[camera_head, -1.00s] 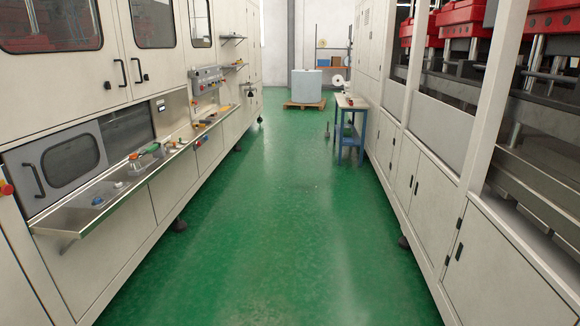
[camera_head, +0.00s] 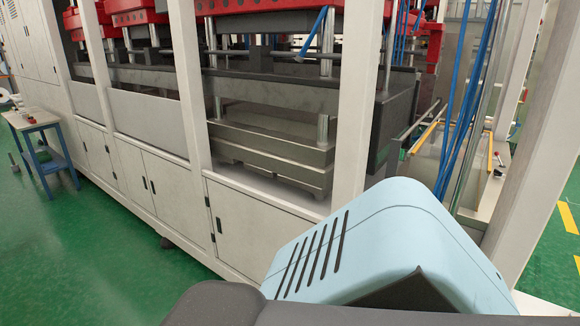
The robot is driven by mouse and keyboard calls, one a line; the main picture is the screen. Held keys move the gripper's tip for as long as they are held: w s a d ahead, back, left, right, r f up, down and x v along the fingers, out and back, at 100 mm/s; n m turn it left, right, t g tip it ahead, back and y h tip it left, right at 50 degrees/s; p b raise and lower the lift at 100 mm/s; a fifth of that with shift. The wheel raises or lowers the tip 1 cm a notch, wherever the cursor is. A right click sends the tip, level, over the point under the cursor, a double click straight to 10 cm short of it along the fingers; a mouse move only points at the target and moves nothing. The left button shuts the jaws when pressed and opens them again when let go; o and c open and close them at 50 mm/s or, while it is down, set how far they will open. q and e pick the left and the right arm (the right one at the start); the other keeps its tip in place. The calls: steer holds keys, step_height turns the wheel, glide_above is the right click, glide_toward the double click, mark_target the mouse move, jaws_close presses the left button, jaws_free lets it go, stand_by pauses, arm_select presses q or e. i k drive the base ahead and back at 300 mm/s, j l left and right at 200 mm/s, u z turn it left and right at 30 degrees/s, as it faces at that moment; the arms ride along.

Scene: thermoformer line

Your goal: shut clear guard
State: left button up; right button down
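A clear panel with a yellow edge (camera_head: 425,152) stands at the right end of the machine in the head view. It may be the clear guard, but I cannot tell for sure, nor whether it is open or shut. Posts and blue hoses stand close to it and partly cover that end of the machine. Neither my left gripper nor my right gripper is in view.
The long machine frame (camera_head: 188,80) with white posts and red press parts (camera_head: 135,12) fills the middle. A blue-legged table (camera_head: 38,122) stands at the left. The green floor (camera_head: 80,255) is clear at lower left. Blue hoses (camera_head: 468,110) hang at right.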

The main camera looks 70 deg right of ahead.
mark_target(486, 166)
steer(key=z, duration=2.6)
